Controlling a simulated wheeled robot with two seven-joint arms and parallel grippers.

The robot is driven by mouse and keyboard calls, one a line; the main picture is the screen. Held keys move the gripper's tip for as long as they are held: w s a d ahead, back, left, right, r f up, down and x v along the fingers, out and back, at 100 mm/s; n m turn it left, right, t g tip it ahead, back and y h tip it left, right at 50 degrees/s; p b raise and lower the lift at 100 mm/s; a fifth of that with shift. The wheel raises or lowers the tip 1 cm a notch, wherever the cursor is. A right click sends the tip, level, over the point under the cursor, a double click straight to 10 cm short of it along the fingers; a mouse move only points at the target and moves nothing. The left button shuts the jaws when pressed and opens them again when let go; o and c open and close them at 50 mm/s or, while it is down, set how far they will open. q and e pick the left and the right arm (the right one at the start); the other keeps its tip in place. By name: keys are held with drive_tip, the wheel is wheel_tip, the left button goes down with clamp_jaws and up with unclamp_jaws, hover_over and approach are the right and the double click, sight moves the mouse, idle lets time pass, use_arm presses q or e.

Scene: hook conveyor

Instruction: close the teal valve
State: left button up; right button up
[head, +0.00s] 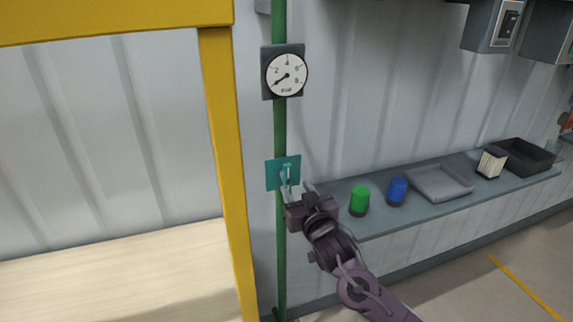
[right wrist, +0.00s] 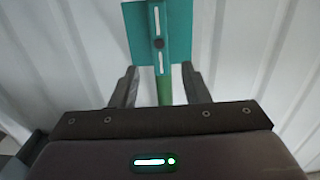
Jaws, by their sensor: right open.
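The teal valve is a square teal plate (head: 273,176) on a green vertical pipe (head: 280,131), with a narrow teal handle (head: 287,172). In the right wrist view, the plate (right wrist: 181,28) fills the top middle. The handle (right wrist: 160,62) stands upright there, roughly in line with the pipe, with a dark pivot at its middle. My right gripper (head: 298,186) is open just in front of the valve. In the right wrist view, the gripper's fingers (right wrist: 161,75) stand on either side of the handle's lower end, with gaps; contact is not visible. My left gripper is out of view.
A round gauge (head: 286,75) is above the valve, its needle pointing lower left. A yellow frame post (head: 229,170) stands close left. On the grey shelf (head: 400,219) at right are a green cylinder (head: 359,200), a blue cylinder (head: 397,191) and trays.

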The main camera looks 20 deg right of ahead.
sight(288, 174)
drive_tip(key=w+p, duration=0.1)
drive_tip(key=w, duration=0.1)
drive_tip(key=w+p, duration=0.1)
drive_tip(key=w, duration=0.2)
drive_tip(key=w+r+p, duration=0.1)
drive_tip(key=w, duration=0.1)
drive_tip(key=shift+w+a, duration=0.15)
drive_tip(key=shift+w, duration=0.2)
drive_tip(key=shift+f, duration=0.1)
drive_tip(key=shift+c, duration=0.3)
clamp_jaws()
